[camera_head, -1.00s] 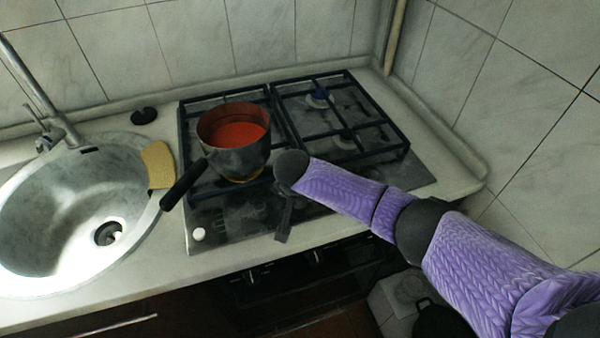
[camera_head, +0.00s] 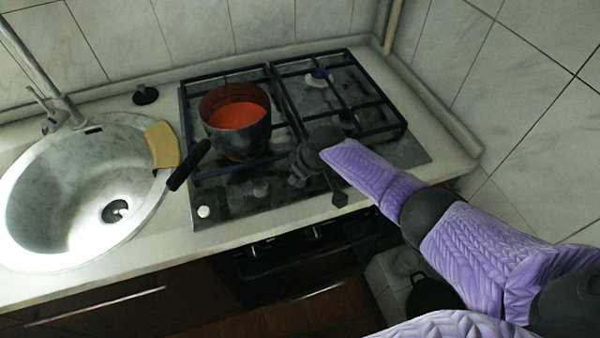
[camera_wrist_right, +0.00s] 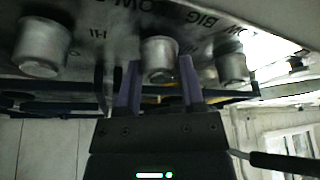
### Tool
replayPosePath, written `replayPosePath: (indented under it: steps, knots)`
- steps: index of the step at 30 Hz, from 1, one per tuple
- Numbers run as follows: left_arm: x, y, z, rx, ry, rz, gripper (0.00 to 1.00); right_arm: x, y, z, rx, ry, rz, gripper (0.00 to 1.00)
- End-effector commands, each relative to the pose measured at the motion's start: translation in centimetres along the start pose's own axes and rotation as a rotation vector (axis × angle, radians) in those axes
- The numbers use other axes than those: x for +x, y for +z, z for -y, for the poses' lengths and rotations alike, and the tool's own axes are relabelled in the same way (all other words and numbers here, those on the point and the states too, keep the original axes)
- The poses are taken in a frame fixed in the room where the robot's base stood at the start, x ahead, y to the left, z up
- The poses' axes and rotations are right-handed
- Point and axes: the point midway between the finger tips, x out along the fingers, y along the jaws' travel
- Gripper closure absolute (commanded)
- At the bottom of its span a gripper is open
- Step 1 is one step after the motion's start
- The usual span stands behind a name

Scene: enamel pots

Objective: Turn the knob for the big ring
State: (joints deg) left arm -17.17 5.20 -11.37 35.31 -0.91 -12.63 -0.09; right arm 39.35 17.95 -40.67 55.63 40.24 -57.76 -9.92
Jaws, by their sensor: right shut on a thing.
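The hob's control panel (camera_head: 232,203) lies along its front edge. In the right wrist view several grey knobs show: a left knob (camera_wrist_right: 42,48), a middle knob (camera_wrist_right: 158,58) and a right knob (camera_wrist_right: 232,68). The lettering "BIG" shows between the middle and right knobs; I cannot tell which one it labels. My right gripper (camera_wrist_right: 160,80) has its two purple fingers on either side of the middle knob and is shut on it. In the head view my right gripper (camera_head: 298,178) is over the panel, its fingertips unclear. My left gripper is not in view.
A dark pot (camera_head: 238,122) with red contents stands on the left grate, its handle (camera_head: 188,166) pointing front-left; a yellow glow shows beneath it. The right grate (camera_head: 350,105) is free.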

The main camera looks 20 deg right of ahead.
Motion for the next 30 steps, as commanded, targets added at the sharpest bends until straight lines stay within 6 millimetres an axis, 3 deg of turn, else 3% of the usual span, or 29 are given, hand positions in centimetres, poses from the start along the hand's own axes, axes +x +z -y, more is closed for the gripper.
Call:
replayPosePath:
  steps: [12,30]
  knots:
    - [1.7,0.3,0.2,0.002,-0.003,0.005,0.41,0.1,0.1,-0.1,-0.231,-0.095,0.001,1.0]
    - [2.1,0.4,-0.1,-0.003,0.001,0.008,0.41,0.0,0.0,-0.1,-0.298,-0.122,0.001,1.0]
